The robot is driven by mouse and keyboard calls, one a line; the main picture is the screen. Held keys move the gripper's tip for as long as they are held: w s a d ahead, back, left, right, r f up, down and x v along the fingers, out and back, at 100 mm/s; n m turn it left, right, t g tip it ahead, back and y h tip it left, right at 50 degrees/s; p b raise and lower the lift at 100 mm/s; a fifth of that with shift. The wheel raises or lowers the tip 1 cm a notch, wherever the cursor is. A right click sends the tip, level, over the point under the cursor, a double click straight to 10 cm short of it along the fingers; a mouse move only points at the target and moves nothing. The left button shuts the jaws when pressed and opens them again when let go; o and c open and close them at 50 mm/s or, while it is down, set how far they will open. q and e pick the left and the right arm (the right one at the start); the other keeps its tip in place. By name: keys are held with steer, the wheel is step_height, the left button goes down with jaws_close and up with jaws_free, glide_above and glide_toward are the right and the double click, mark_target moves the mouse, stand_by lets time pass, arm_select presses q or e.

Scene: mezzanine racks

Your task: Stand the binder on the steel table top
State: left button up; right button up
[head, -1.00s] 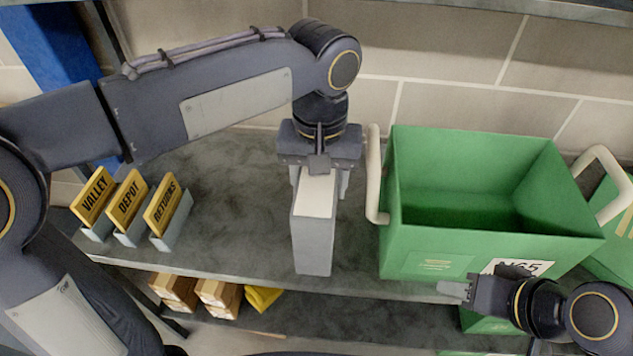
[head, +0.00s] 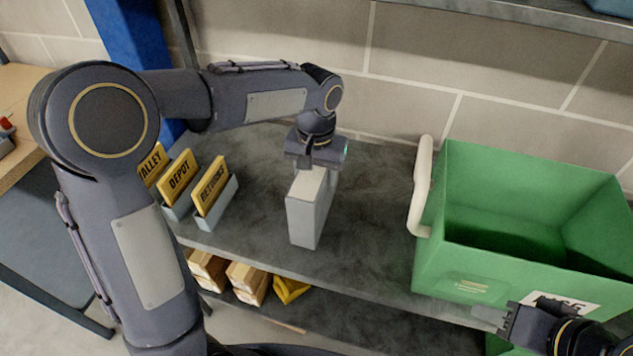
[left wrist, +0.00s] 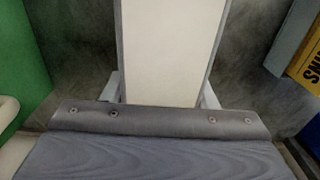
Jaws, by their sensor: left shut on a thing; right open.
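The binder (head: 308,212) is a grey upright block with a pale top face, over the dark grey mottled rack surface (head: 365,230) in the head view. I cannot tell whether its base touches that surface. My left gripper (head: 316,168) is shut on its top, pointing down. In the left wrist view the binder's pale face (left wrist: 170,45) lies between the fingers (left wrist: 163,92). My right gripper (head: 490,316) is open and empty, in front of the green bin at lower right. I see no other top that is clearly steel.
A green bin (head: 445,262) with pale handles stands right of the binder. Yellow signs in grey holders (head: 217,205) stand to its left. Small cartons (head: 247,282) lie on the shelf below. A wood-topped bench (head: 25,88) is at far left. Bare surface separates binder and bin.

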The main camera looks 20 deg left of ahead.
arm_select(q)
steer(key=shift+f, duration=1.25)
steer(key=o, duration=1.2)
